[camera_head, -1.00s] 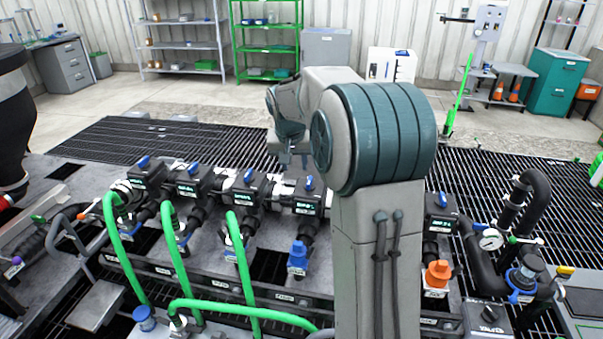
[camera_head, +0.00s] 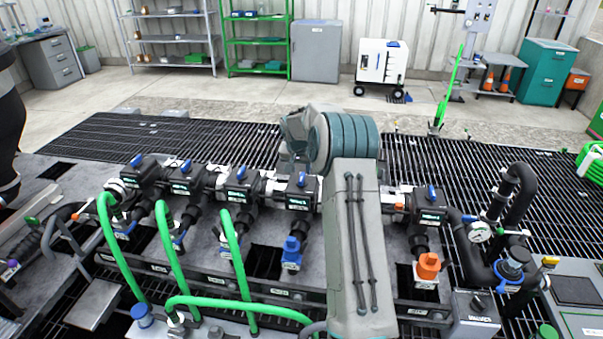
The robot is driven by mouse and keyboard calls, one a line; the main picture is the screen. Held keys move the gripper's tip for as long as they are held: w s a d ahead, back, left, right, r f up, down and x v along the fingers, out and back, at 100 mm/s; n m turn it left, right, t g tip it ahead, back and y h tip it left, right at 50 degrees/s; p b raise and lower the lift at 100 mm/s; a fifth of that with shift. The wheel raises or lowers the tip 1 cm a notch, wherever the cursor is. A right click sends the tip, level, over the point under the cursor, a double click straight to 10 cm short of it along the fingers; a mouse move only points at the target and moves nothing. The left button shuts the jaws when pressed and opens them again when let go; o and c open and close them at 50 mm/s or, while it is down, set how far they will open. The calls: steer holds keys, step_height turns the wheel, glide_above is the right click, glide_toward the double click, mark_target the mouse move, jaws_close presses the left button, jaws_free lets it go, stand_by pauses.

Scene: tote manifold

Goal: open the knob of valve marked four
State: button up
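A row of black valve boxes with green labels and blue knobs crosses the manifold. The labels are too small to read, so I cannot tell which is marked four. From the left, they are the first valve (camera_head: 137,172), second valve (camera_head: 183,180), third valve (camera_head: 239,188) and fourth valve (camera_head: 300,195). Another valve (camera_head: 428,213) stands right of my arm. The fourth one's blue knob (camera_head: 301,179) shows just left of my arm. My arm rises in front of the row and hides part of it. My gripper is not visible; the arm's far end lies behind its own links.
Green hoses (camera_head: 238,262) arch up at the front left. A blue fitting (camera_head: 291,250) and an orange fitting (camera_head: 428,266) stand below the valves. Black pipes with a gauge (camera_head: 480,232) are at the right. Dark floor grating lies behind the row.

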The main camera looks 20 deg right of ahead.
mark_target(302, 177)
steer(key=shift+p+x, duration=0.5)
steer(key=shift+x, duration=2.05)
steer(key=shift+c, duration=0.2)
jaws_close()
